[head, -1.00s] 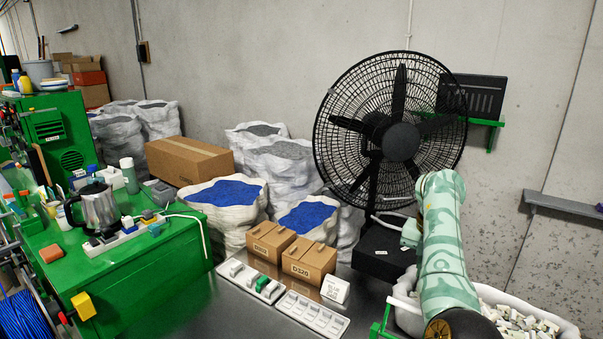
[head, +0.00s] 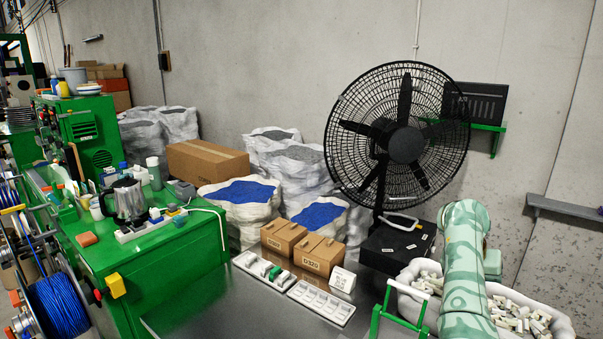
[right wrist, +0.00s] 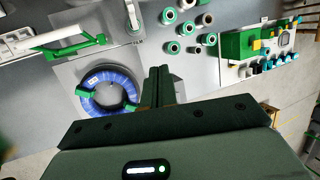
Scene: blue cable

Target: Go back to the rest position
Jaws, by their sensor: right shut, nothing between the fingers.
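My right arm (head: 465,265) shows at the right of the head view, in front of a white sack. Its gripper is out of that view. In the right wrist view my right gripper (right wrist: 158,72) has its dark fingers together, with nothing between them. A blue cable coil (right wrist: 108,90) lies on a grey surface to the left of the fingers, apart from them, with green parts around it. Another blue cable is wound on a reel (head: 57,303) at the lower left of the head view. My left gripper is in neither view.
A green cabinet (head: 170,265) stands at the left with a kettle (head: 124,202) on it. Small boxes (head: 318,255) and white trays (head: 321,303) sit on the metal table. A large black fan (head: 398,140) stands behind. Several green and grey cylinders (right wrist: 172,48) show in the wrist view.

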